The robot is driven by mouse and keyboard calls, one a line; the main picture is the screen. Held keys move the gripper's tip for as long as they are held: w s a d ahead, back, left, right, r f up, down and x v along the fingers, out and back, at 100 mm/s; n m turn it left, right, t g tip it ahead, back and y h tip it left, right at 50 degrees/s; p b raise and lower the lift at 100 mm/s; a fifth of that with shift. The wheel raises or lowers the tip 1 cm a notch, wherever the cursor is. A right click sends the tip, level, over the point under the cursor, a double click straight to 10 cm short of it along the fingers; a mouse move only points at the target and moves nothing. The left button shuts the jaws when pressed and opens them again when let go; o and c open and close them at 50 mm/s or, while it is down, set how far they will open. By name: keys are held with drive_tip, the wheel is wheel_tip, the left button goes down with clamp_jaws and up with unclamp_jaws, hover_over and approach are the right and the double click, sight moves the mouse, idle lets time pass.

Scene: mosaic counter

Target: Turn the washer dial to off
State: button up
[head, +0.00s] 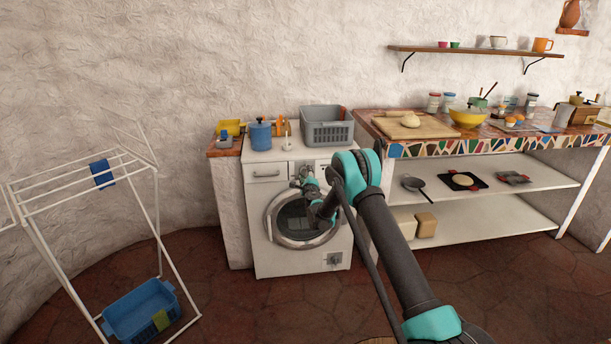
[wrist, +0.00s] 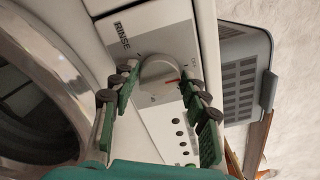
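The white washer (head: 300,255) stands against the wall in the head view, with its round door and a control panel (wrist: 150,30) above. The round grey dial (wrist: 158,73) sits in the middle of the wrist view. A red mark on the dial lies toward the right of the picture. The word RINSE shows on the panel; the smaller marks are too small to read surely. My gripper (wrist: 160,78) is open, with its green fingers on either side of the dial and slight gaps. In the head view my gripper (head: 306,176) is at the panel, and my arm hides part of the washer.
A grey basket (head: 327,131), a blue canister (head: 260,134) and small bottles stand on the washer. A mosaic counter (head: 480,146) with shelves is close on the right. A drying rack (head: 95,180) stands at the left, with floor between it and the washer.

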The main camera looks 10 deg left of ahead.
drive_tip(key=shift+o, duration=1.3)
drive_tip(key=v, duration=1.2)
